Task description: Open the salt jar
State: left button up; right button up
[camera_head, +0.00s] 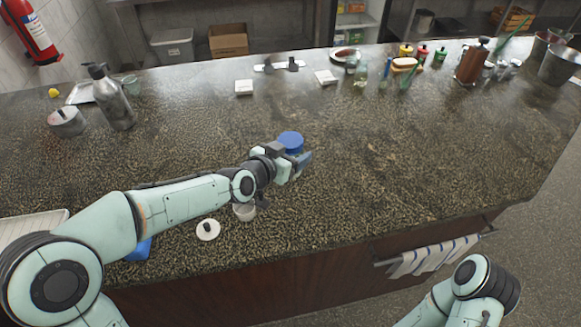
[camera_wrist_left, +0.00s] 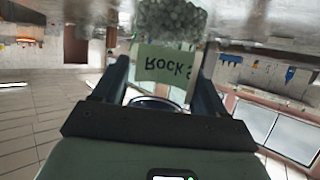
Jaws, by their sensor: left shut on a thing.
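The salt jar has a blue lid (camera_head: 291,139), which sits on top of it. In the left wrist view the jar (camera_wrist_left: 168,62) appears upside down, with a pale label reading "Rock" and grey-white lumps showing through its clear wall. My left gripper (camera_head: 290,160) is shut on the jar's body below the lid, above the middle of the counter. The gripper and forearm hide much of the jar in the head view. My right gripper is out of view; only part of my right arm shows at lower right.
On the speckled counter (camera_head: 400,170), a small pot (camera_head: 244,211) and a round white lid (camera_head: 208,229) lie near my left forearm. A metal pump bottle (camera_head: 110,98) stands at left. Several bottles and containers line the far right edge. The counter's right middle is clear.

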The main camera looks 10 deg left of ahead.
aim_at(291, 140)
pick_arm(q)
notch_tip(291, 140, up, 6)
jog(key=shift+d+r+p, duration=0.1)
jog(key=shift+r+p, duration=0.15)
jog(key=shift+p, duration=0.4)
jog(key=r+p, duration=0.3)
jog(key=r, duration=0.2)
jog(key=shift+w+r, duration=0.15)
jog(key=shift+w, duration=0.05)
jog(key=shift+s, duration=0.2)
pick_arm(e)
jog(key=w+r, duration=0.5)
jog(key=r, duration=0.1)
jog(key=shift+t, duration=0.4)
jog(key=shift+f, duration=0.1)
pick_arm(q)
jog(key=o, duration=0.7)
jog(key=c, duration=1)
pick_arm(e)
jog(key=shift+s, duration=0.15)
